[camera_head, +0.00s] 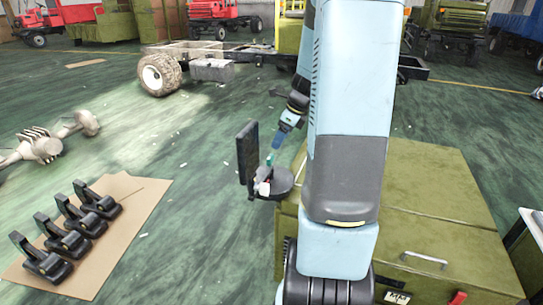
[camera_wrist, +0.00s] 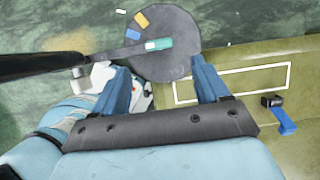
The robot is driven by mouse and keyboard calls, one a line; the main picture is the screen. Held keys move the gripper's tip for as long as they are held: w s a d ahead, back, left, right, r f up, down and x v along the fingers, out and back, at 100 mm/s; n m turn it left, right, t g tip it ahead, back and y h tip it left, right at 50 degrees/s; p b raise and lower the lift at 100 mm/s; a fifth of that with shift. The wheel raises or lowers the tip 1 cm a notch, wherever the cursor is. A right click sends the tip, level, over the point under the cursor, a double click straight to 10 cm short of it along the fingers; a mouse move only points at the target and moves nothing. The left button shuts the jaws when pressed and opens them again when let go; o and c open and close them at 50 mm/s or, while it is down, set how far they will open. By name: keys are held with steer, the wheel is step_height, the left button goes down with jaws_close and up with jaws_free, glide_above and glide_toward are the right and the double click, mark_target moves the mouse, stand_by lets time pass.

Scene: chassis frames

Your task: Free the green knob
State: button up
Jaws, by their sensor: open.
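A small teal-green piece with a pale end (camera_wrist: 158,44), which looks like the green knob, sits on a dark round plate (camera_wrist: 160,18) in the wrist view. A long black bar (camera_wrist: 50,65) comes in from the left and ends near the knob; I cannot tell whether they touch. The head view shows the teal piece (camera_head: 270,158) small above the round plate (camera_head: 283,182), beside an upright black panel (camera_head: 247,153). My gripper (camera_wrist: 160,64) is open and empty, its blue fingers apart over the plate. In the head view my gripper (camera_head: 277,142) points down toward the plate.
Yellow (camera_wrist: 140,20) and blue (camera_wrist: 133,34) marks lie on the plate. An olive box (camera_head: 430,180) stands beside it at the right. A blue handle (camera_wrist: 284,122) is on the olive surface. Black brackets (camera_head: 65,235) lie on cardboard at left; open floor surrounds them.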

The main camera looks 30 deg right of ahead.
mark_target(271, 157)
steer(key=x, duration=0.9)
steer(key=shift+a, duration=0.1)
steer(key=c, duration=1)
